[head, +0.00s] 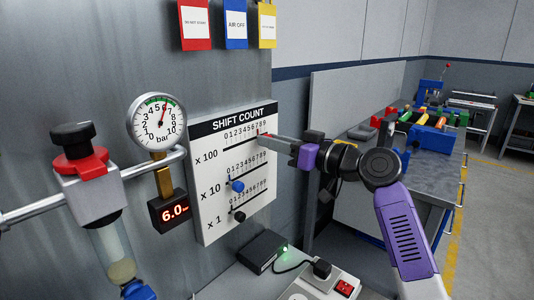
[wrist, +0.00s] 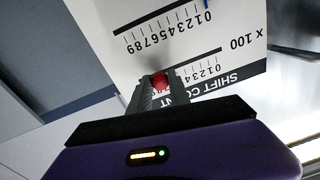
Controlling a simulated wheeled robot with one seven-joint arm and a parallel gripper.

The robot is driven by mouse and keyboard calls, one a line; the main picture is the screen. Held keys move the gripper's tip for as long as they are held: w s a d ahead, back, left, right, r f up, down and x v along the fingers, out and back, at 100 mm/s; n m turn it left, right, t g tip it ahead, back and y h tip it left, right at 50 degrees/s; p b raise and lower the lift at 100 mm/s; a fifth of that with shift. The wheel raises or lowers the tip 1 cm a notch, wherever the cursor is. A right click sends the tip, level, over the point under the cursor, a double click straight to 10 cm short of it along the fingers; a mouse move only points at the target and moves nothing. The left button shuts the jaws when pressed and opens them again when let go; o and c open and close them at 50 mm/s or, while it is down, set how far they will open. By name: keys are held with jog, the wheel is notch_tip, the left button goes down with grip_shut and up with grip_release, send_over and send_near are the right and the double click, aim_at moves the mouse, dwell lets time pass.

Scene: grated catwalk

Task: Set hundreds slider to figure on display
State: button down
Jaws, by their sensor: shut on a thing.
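The white SHIFT COUNT panel (head: 205,212) on the grey wall carries three slider rows marked x 100, x 10 and x 1, each with digits 0 to 9. My gripper (head: 266,135) is at the right end of the x 100 row, near 8 or 9; the exact digit is hidden. In the wrist view my gripper (wrist: 158,84) is shut on the red hundreds knob (wrist: 160,80). The blue x 10 knob (head: 237,186) and the black x 1 knob (head: 239,216) sit towards the left of their rows. A red-lit display (head: 174,211) reads 6.0, with a smaller unreadable mark.
A round bar gauge (head: 157,122) stands above the display. A pipe with a red-and-black valve (head: 78,148) is at left. A black box (head: 262,251) and a power strip (head: 322,286) lie below the panel. A cluttered workbench (head: 390,175) stands at right.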

jog(key=c, duration=1.2)
grip_release()
jog(key=b+v, duration=0.1)
jog(key=v, duration=0.7)
